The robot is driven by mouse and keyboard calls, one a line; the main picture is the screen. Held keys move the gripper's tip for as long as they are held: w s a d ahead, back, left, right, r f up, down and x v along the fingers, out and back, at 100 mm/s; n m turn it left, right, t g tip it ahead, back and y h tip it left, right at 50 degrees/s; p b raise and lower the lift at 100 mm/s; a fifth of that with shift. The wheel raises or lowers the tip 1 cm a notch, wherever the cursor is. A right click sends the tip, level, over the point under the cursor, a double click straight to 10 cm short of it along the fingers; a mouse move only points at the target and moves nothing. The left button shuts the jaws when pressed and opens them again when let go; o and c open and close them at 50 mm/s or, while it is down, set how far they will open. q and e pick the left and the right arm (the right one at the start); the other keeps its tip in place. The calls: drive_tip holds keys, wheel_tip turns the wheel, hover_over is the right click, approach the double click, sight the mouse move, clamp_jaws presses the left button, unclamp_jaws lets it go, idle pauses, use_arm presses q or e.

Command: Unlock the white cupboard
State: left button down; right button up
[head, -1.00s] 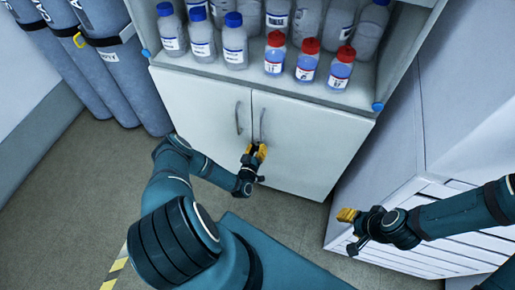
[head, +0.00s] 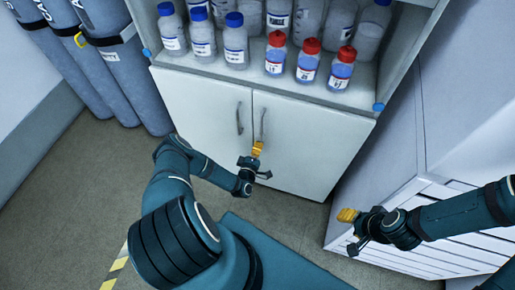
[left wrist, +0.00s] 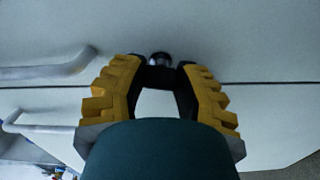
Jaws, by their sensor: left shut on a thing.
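The white cupboard (head: 300,150) stands ahead, below a shelf of bottles. Its two doors are closed, with grey bar handles either side of the centre seam. My left gripper (head: 257,149) is at the right door, just below that door's handle (head: 263,122). In the left wrist view its yellow fingers are shut on a small round metal lock piece (left wrist: 160,59) on the door face, close beside the seam. The fingers hide most of this piece, so I cannot tell its turn. My right gripper (head: 347,215) hangs away from the cupboard at the right; its jaw gap is unclear.
Blue-capped and red-capped bottles (head: 275,55) stand on the open shelf above the doors. Grey-blue cylinders (head: 100,60) stand at the left. A white slatted unit (head: 400,190) is at the right. The floor before the doors is partly clear.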

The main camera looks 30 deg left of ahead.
use_arm(q)
drive_tip(key=shift+w+n, duration=0.1)
drive_tip(key=shift+n, duration=0.9)
drive_tip(key=c, duration=0.7)
unclamp_jaws()
drive_tip(key=shift+o, duration=0.2)
